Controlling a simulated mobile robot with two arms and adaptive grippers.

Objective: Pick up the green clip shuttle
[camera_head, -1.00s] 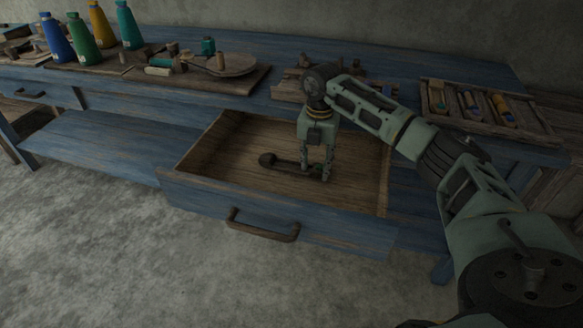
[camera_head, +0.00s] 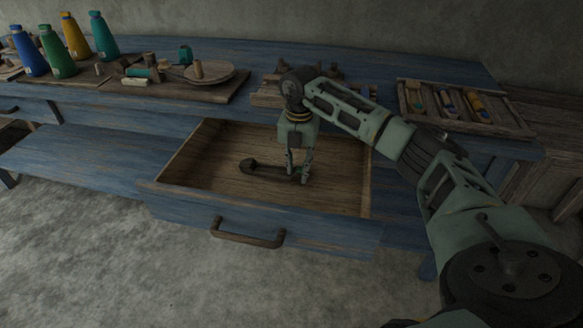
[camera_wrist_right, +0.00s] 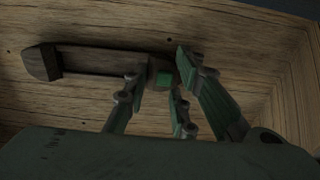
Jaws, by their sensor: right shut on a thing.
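The green clip shuttle (camera_head: 264,170) is a long dark wooden piece lying in the open drawer (camera_head: 265,232). My right gripper (camera_head: 298,174) points down into the drawer and is shut on the right end of the shuttle. In the right wrist view its fingers (camera_wrist_right: 161,87) stand on both sides of that end. The shuttle appears to be at the drawer floor; any gap beneath it is not visible. My left gripper is not in view.
The drawer's wooden side walls and front with a handle (camera_head: 247,238) surround the gripper. On the blue table above are several thread cones (camera_head: 73,42), a board with a round plate (camera_head: 222,76), and a compartment tray (camera_head: 463,123). The drawer floor is otherwise clear.

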